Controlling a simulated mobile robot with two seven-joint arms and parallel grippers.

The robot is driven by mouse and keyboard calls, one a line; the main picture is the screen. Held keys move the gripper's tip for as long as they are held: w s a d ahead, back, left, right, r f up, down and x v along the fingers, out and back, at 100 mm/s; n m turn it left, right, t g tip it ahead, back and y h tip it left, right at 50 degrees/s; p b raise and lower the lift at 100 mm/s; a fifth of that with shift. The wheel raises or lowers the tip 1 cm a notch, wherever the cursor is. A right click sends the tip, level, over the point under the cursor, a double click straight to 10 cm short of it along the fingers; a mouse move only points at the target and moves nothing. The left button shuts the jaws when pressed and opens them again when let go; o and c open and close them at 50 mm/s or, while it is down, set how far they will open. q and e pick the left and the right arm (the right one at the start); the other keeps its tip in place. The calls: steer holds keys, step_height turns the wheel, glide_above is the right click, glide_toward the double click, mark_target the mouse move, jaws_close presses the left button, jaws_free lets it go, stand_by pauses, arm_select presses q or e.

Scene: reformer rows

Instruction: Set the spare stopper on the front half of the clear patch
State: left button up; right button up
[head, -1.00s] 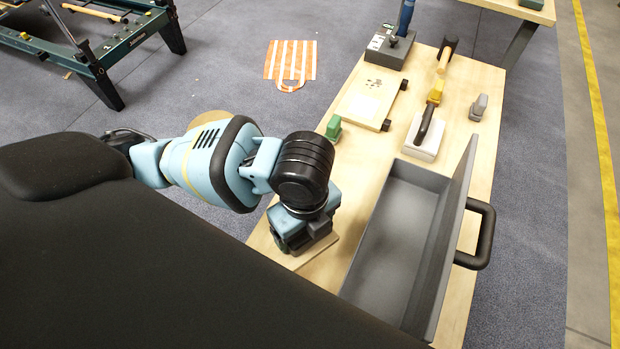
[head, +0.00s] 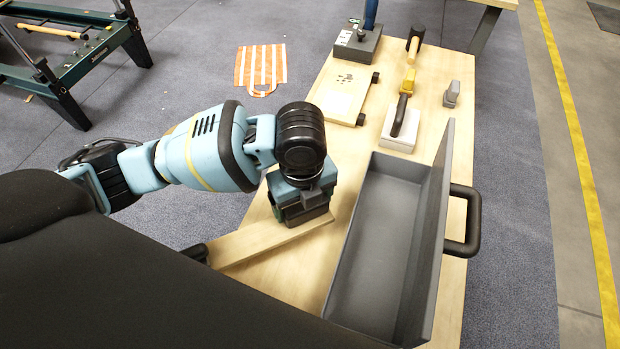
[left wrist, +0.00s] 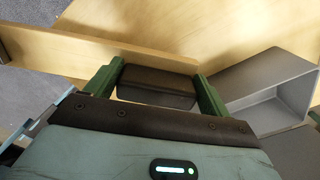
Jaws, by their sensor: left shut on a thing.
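My left gripper (head: 303,214) is low over the near left part of the wooden table, beside a pale wooden plank. In the left wrist view its two green fingers are shut on a dark grey block (left wrist: 157,87), which may be the spare stopper. I cannot tell whether the block touches the table. A light grey stopper-like piece (head: 451,94) stands at the far right of the table. No marked border of a clear patch shows; bare tabletop (left wrist: 145,20) lies beyond the block. My right gripper is not in view.
The plank (head: 265,240) lies near my left gripper. A grey open bin (head: 385,250) with a black handle (head: 472,225) stands to the right. Farther back are a brush-like tool on a white block (head: 399,130), a wooden tray (head: 345,95) and a mallet (head: 413,47).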

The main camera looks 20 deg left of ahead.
arm_select(q)
steer(key=w, duration=0.4)
steer(key=w+a+b, duration=0.1)
steer(key=w, duration=0.2)
steer(key=shift+f, duration=0.35)
steer(key=shift+w+a, duration=0.15)
steer(key=shift+w, duration=0.3)
steer(key=shift+f+b, duration=0.5)
steer(key=shift+f, duration=1.25)
steer(key=shift+f, duration=0.1)
steer(key=o, duration=1.1)
steer(key=shift+o, duration=0.2)
step_height(320, 180, up, 12)
steer(key=p, duration=0.2)
